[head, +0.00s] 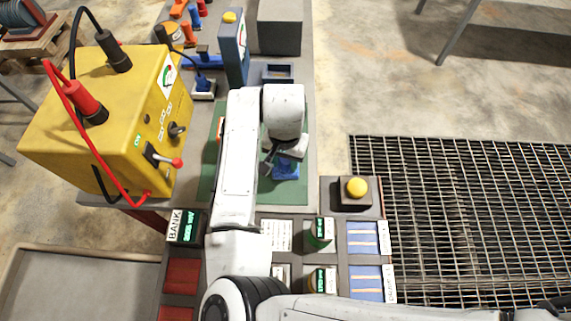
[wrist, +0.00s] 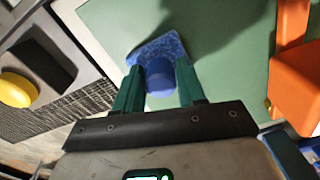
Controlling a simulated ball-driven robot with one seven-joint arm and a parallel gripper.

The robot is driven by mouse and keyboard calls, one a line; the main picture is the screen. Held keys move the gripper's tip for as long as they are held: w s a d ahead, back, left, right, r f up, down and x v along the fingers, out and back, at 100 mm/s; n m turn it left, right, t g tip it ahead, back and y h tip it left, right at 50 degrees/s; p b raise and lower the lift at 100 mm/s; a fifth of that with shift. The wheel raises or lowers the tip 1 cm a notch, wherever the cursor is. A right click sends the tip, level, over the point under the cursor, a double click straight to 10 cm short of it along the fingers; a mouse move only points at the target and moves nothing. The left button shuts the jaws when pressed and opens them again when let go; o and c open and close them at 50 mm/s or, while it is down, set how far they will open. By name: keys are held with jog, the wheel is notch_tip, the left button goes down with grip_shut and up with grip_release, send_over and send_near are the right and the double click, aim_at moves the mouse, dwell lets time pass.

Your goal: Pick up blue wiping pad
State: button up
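The blue wiping pad (head: 286,169) lies on a green mat (head: 215,178) and is partly hidden by my wrist in the head view. In the wrist view the pad (wrist: 168,46) shows a flat speckled base and a round blue handle. My gripper (wrist: 160,82) is open, with one green finger on each side of the handle. The handle stands between the fingers, and I see no clear grip on it. In the head view my gripper (head: 271,157) is just over the pad, its fingers mostly hidden.
A yellow box with cables (head: 125,120) stands left of my arm. A yellow button (head: 355,187) on a dark block is right and nearer. An orange thing (wrist: 297,85) lies near the mat's right side in the wrist view. A blue upright device (head: 233,50) stands behind.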

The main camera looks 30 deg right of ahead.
jog(key=c, duration=0.6)
jog(key=shift+r, duration=0.1)
jog(key=shift+c, duration=0.2)
jog(key=shift+r+b, duration=0.3)
jog(key=shift+r, duration=0.2)
jog(key=s+d+r+b, duration=0.1)
jog(key=s+d+r, duration=0.7)
jog(key=r, duration=0.3)
jog(key=shift+s+d, duration=0.25)
jog(key=shift+s, duration=0.3)
jog(key=shift+s+d+r, duration=0.45)
jog(key=shift+s+d, duration=0.05)
jog(key=shift+s, duration=0.05)
